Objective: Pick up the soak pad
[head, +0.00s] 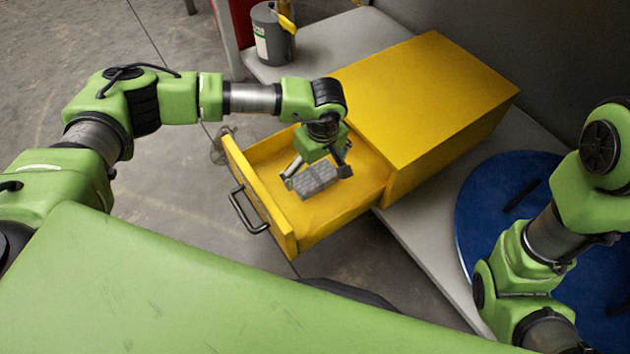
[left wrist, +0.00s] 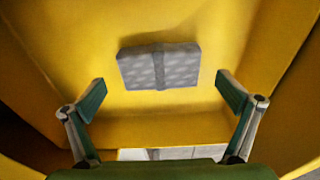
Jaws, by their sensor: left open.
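The soak pad (head: 315,181) is a grey, quilted block lying on the floor of the open yellow drawer (head: 262,190). In the left wrist view the soak pad (left wrist: 159,66) shows a darker band across its middle and lies beyond the fingertips. My left gripper (head: 318,175) is over the drawer, close above the pad, with its fingers apart. In the left wrist view the left gripper (left wrist: 160,92) is open, with nothing between its fingers. My right arm shows at the right edge, but its gripper is out of view.
The yellow cabinet (head: 425,95) stands on a grey bench (head: 425,235). The drawer walls surround the pad, and a dark handle (head: 245,212) is on the drawer front. A grey can (head: 272,35) stands at the back. A blue round surface (head: 480,205) is at the right.

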